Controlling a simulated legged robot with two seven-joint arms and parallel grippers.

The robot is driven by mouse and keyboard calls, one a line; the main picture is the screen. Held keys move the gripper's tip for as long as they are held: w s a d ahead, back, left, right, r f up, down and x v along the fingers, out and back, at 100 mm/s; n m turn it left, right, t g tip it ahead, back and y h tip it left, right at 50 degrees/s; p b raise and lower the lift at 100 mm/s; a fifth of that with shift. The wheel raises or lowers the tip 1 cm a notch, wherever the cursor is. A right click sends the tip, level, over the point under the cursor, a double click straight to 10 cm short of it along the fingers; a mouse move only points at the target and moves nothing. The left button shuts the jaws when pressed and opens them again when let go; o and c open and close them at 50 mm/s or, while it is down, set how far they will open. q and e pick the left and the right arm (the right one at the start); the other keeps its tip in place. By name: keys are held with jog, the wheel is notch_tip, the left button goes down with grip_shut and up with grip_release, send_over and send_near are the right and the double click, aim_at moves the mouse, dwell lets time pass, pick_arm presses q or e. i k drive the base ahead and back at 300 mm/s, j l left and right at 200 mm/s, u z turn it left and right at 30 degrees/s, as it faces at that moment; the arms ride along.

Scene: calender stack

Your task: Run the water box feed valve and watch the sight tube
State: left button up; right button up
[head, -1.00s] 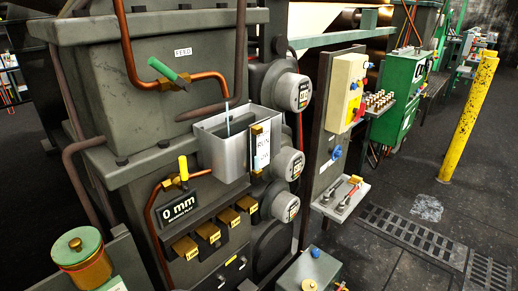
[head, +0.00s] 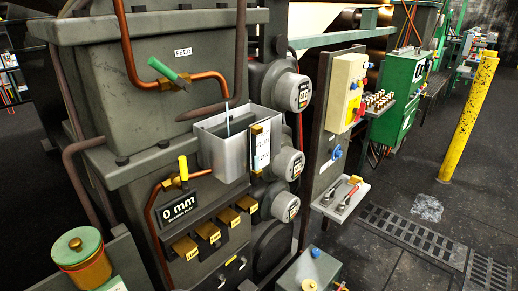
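The feed valve (head: 172,84) sits on a copper pipe under a white FEED label (head: 183,53). Its green handle (head: 163,69) is tilted, rising to the left. Below the pipe's outlet hangs an open grey metal box (head: 222,150), with a thin pale stream or rod (head: 228,118) at its top. A narrow upright tube with brass ends (head: 260,148) and a white marked plate is on the box's right face; its level is too small to read. A yellow-handled valve (head: 182,172) sits lower left, above a display (head: 178,207) reading 0 mm. Neither gripper is in view.
Several brass tabs (head: 185,248) line the ledge below the display. Round gauges (head: 300,92) project at the right of the machine. A green-lidded brass pot (head: 82,258) stands lower left. A yellow post (head: 468,118) and floor grates (head: 410,235) are at right, with open floor around them.

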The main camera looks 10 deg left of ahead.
aim_at(156, 65)
jog(key=u, duration=0.8)
